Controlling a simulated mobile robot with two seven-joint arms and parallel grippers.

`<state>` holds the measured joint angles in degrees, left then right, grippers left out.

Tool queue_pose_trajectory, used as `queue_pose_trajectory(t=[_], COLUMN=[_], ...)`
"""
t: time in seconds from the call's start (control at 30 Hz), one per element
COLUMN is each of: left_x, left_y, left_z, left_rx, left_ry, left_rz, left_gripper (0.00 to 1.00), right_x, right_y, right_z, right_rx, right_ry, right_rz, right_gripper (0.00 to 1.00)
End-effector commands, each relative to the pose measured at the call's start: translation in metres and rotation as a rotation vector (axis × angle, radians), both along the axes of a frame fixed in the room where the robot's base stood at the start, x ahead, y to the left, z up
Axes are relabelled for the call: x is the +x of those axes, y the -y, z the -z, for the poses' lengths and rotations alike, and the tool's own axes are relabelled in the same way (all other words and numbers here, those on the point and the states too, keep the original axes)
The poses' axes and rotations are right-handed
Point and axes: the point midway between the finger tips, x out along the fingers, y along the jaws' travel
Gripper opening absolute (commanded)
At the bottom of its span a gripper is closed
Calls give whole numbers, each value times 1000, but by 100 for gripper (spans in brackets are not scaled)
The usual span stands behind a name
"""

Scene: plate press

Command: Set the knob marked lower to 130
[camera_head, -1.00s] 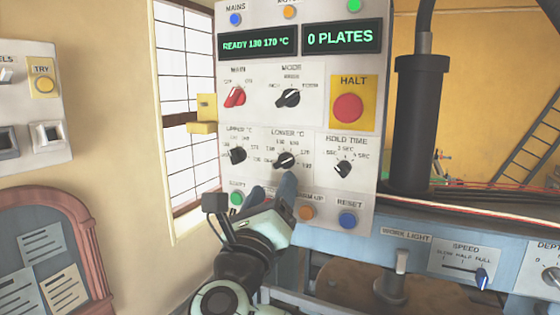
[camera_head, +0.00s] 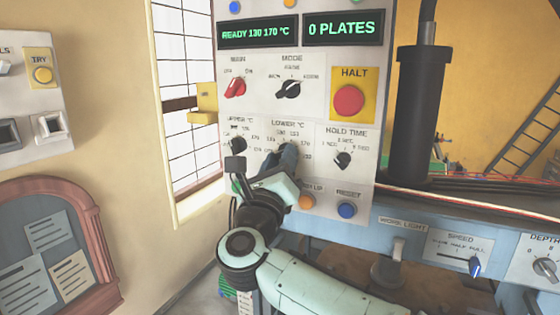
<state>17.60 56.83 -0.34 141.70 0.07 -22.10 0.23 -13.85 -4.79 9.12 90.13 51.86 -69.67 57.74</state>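The LOWER °C dial (camera_head: 287,124) is in the middle of the white control panel, between the UPPER °C knob (camera_head: 238,144) and the HOLD TIME knob (camera_head: 343,160). My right gripper (camera_head: 283,154) reaches up from below, with its dark fingertips at the lower dial. They cover its knob, so I cannot see where its pointer stands or whether the fingers grip it. My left gripper is not in view.
The MAIN switch (camera_head: 235,88), MODE knob (camera_head: 289,90) and red HALT button (camera_head: 348,101) sit above. An orange button (camera_head: 306,202) and the blue RESET button (camera_head: 346,210) are close below. A dark vertical cylinder (camera_head: 419,115) stands right of the panel.

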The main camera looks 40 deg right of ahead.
Motion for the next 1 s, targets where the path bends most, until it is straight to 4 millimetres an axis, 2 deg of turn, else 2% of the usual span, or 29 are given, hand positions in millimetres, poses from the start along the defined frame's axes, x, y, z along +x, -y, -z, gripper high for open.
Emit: queue_pose_trajectory(t=[0.27,0.47,1.0], left_x=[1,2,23], left_y=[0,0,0], left_z=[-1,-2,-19], left_rx=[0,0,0], left_ry=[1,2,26], left_rz=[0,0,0], left_gripper=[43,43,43], right_x=[-1,-2,-4], right_y=[0,1,2], right_z=[-1,-2,-7], right_rx=[-15,-61,-284], right_ry=[-27,-115,-546], right_rz=[2,2,-1], right_gripper=[6,6,6])
